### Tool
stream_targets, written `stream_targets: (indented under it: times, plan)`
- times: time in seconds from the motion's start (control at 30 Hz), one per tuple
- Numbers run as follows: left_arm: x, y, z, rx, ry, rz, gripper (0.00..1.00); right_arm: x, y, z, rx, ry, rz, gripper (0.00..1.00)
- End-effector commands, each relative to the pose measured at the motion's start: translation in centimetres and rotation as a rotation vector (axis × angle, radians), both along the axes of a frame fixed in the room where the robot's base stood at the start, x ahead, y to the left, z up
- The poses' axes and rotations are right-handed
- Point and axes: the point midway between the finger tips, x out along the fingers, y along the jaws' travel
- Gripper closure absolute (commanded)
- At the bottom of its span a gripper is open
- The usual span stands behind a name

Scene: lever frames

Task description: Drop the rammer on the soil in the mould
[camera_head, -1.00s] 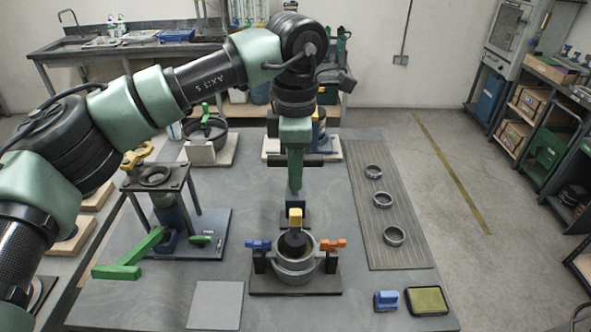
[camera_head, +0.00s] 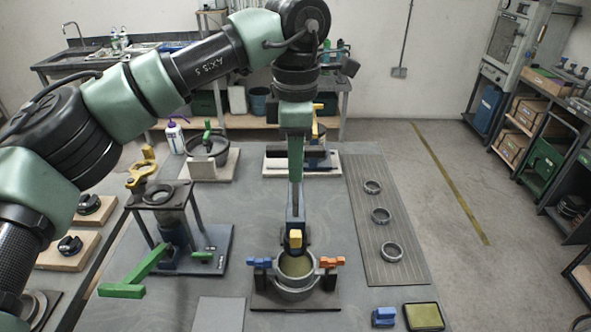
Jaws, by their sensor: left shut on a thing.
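The mould (camera_head: 294,290) is a grey ring on a dark base plate, between a blue clamp (camera_head: 259,262) and an orange clamp (camera_head: 332,262). Olive soil (camera_head: 295,267) shows inside it. My left gripper (camera_head: 295,215) reaches down from above, just behind the mould in the picture. It is shut on the rammer (camera_head: 295,240), a dark piece with a yellow block. The rammer overlaps the mould's far rim in the picture, and the soil surface is largely uncovered. The fingertips' exact contact is hard to make out. My right gripper is not in view.
A black stand with a green lever (camera_head: 140,275) is left of the mould. A blue block (camera_head: 384,317) and a green-topped pad (camera_head: 424,317) are at front right. A grey plate (camera_head: 218,315) lies front left.

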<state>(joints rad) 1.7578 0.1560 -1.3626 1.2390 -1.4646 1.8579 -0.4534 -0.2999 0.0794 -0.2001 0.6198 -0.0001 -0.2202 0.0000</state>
Motion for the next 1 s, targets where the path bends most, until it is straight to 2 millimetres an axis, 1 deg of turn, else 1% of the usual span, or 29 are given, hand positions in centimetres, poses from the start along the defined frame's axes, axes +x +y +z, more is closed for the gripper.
stream_targets:
  times: [0.03,0.17,0.2,0.27,0.3,0.57,0.67,0.77,1.0]
  plan:
    - [0.1,0.0,0.5,-0.005,-0.008,0.001,1.0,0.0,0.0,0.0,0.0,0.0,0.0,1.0]
    - [0.1,0.0,0.5,-0.007,-0.01,0.002,1.0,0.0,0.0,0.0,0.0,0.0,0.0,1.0]
    - [0.2,0.0,0.5,-0.007,-0.011,0.002,0.81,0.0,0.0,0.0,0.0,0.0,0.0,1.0]
    - [0.2,0.0,0.6,-0.007,-0.011,0.003,0.64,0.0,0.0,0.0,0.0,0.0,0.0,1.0]
    - [0.2,0.0,0.5,-0.007,-0.011,0.002,0.62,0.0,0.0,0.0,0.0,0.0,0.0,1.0]
    - [0.1,0.0,0.3,-0.004,-0.007,0.001,0.62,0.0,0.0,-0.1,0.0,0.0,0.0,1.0]
    - [0.1,0.0,0.7,-0.004,-0.008,0.002,0.62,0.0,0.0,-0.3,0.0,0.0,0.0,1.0]
    - [0.1,-0.1,1.9,-0.005,-0.01,0.002,0.62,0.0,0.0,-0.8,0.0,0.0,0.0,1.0]
    - [0.1,0.0,6.1,-0.005,-0.01,0.002,0.62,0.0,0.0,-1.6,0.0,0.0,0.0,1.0]
